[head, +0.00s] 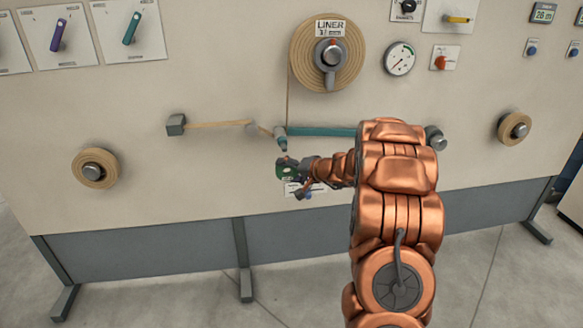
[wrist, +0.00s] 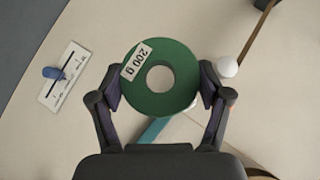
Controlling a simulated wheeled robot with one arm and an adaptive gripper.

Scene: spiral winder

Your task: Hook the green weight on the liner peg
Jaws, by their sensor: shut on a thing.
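The green weight (wrist: 160,78) is a thick disc with a round centre hole and a white "200 g" label. My gripper (wrist: 161,92) is shut on it, with one finger at each side of its rim. In the head view the weight (head: 284,170) is small, in front of the panel and below the teal bar. The liner roll (head: 353,50) is high on the panel under a "LINER" sign (head: 330,28). A grey hub (head: 331,54) with a short downward arm (head: 329,80) sits at its centre. I cannot tell for certain which part is the liner peg.
A teal bar (head: 325,132) runs across the panel, with a brown strip (head: 289,95) coming down to its left end. Smaller rolls (head: 93,168) (head: 514,128) are at both sides. A white knob (wrist: 227,67) is close to the weight's right in the wrist view.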

